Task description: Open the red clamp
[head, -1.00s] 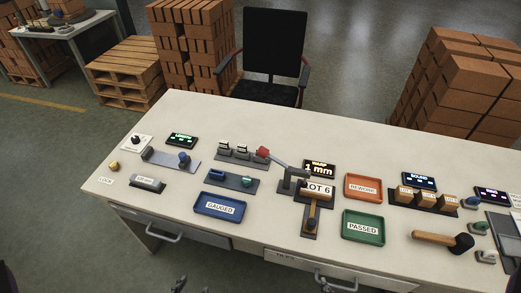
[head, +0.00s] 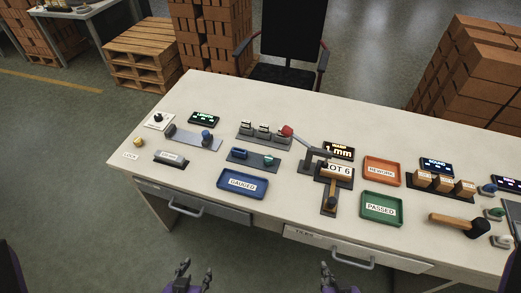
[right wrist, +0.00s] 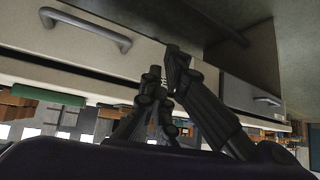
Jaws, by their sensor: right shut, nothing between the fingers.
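The clamp has a red knob (head: 287,131) on a grey lever (head: 308,141), which slopes down right to its upright stand (head: 310,162) on the desk. Beside the stand lies a block with a "LOT 6" label (head: 338,170). My left gripper (head: 185,274) is low in the head view, in front of the desk; its finger gap is unclear. My right gripper (head: 328,275) is also in front of the desk, below the drawers, shut and empty. Its dark fingers show in the right wrist view (right wrist: 163,75). Both grippers are well apart from the clamp.
The desk (head: 225,105) carries a blue "GAUGED" tray (head: 242,194), a green "PASSED" tray (head: 381,221), an orange "REWORK" tray (head: 382,158) and a mallet (head: 455,221). Drawer handles (head: 184,212) stick out in front. A chair (head: 290,73) and brick stacks stand behind.

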